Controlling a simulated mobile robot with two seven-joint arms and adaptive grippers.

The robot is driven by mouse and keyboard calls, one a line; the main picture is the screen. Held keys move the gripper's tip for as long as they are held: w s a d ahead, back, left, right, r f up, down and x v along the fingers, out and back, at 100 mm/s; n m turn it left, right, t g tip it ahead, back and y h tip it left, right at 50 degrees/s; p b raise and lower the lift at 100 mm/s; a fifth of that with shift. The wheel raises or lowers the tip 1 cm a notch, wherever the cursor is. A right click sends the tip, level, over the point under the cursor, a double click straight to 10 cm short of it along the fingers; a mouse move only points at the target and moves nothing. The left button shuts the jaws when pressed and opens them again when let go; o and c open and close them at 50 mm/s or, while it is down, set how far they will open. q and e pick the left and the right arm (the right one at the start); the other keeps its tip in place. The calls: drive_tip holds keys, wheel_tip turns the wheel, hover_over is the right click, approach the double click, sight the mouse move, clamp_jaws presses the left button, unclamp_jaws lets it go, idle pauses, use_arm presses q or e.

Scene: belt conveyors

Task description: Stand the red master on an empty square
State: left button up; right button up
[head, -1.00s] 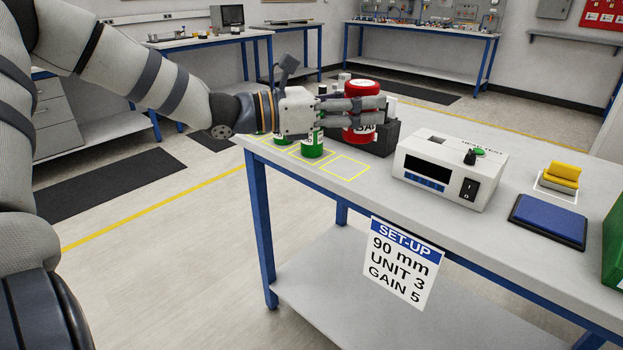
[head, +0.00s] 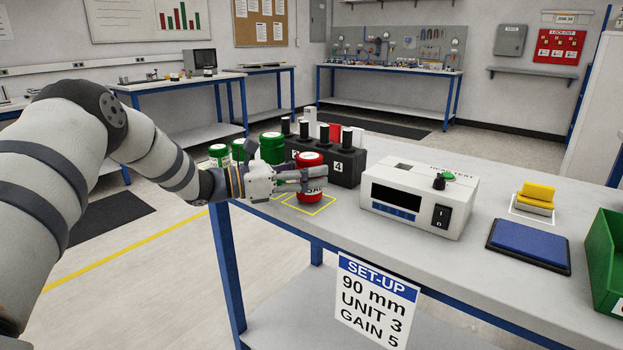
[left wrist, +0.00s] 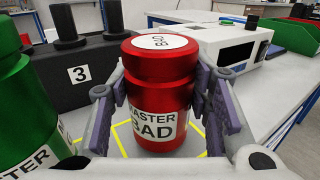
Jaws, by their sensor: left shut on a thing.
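The red master (head: 309,191), a red cylinder with a white label reading "MASTER BAD", is upright between the fingers of my left gripper (head: 300,180). In the left wrist view the red master (left wrist: 160,95) has a finger on each side and stands over a yellow-outlined square (left wrist: 125,138). In the head view that square (head: 325,207) surrounds its base, which looks on or very close to the table top. Green masters (head: 271,147) stand to the left; one green master (left wrist: 28,110) is close by in the left wrist view. My right gripper is out of view.
A black block with numbered places and black-topped plugs (head: 337,166) stands just behind. A white tester box (head: 418,199) is to the right, then a blue pad (head: 529,246), a yellow block (head: 537,195) and a green bin (head: 606,265).

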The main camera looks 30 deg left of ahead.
use_arm(q)
drive_tip(key=shift+f, duration=0.4)
drive_tip(key=shift+r, duration=0.15)
drive_tip(key=o, duration=1.5)
drive_tip(key=shift+f, duration=0.25)
drive_tip(key=shift+c, duration=0.2)
